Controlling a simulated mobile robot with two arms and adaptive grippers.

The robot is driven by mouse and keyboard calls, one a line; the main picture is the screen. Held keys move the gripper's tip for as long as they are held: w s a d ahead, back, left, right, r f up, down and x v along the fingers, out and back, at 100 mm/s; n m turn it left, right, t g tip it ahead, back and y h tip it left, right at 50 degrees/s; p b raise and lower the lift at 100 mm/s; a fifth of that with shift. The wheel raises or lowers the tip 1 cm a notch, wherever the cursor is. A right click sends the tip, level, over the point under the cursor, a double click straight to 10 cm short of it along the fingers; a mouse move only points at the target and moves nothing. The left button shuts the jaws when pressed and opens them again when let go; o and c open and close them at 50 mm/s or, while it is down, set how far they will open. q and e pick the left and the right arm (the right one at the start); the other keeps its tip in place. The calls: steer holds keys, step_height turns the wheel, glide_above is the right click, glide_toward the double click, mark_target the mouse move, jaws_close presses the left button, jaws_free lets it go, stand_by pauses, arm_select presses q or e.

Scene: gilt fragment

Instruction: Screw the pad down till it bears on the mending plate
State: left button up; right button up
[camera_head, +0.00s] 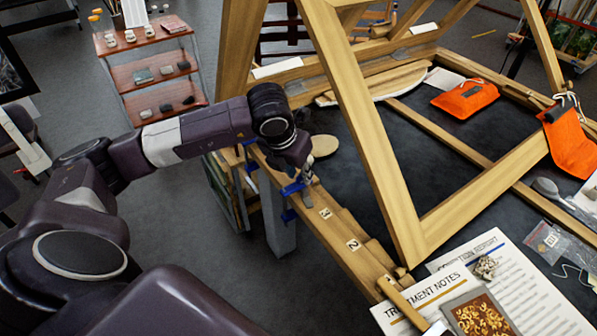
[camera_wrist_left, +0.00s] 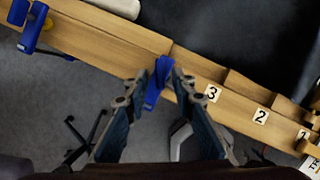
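A blue clamp (camera_head: 292,188) sits on the long wooden rail (camera_head: 345,255), left of the label 3; a lower blue part shows below the rail. In the left wrist view the blue clamp bar (camera_wrist_left: 157,84) is tilted across the rail's near edge. My left gripper (camera_head: 305,178) is over this clamp. Its fingers (camera_wrist_left: 161,80) stand apart, with the blue bar between them; I cannot tell whether they touch it. The pad and the mending plate cannot be made out; the gripper covers that spot in the head view. My right gripper is not in view.
A second blue clamp (camera_wrist_left: 32,28) is farther left on the rail. Stepped wood blocks with number labels (camera_wrist_left: 260,116) lie to the right. Slanted wooden beams (camera_head: 365,130) rise behind the rail. Papers (camera_head: 430,298) and orange pouches (camera_head: 466,99) lie on the dark table.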

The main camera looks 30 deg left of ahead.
arm_select(q)
steer(key=c, duration=0.5)
jaws_close()
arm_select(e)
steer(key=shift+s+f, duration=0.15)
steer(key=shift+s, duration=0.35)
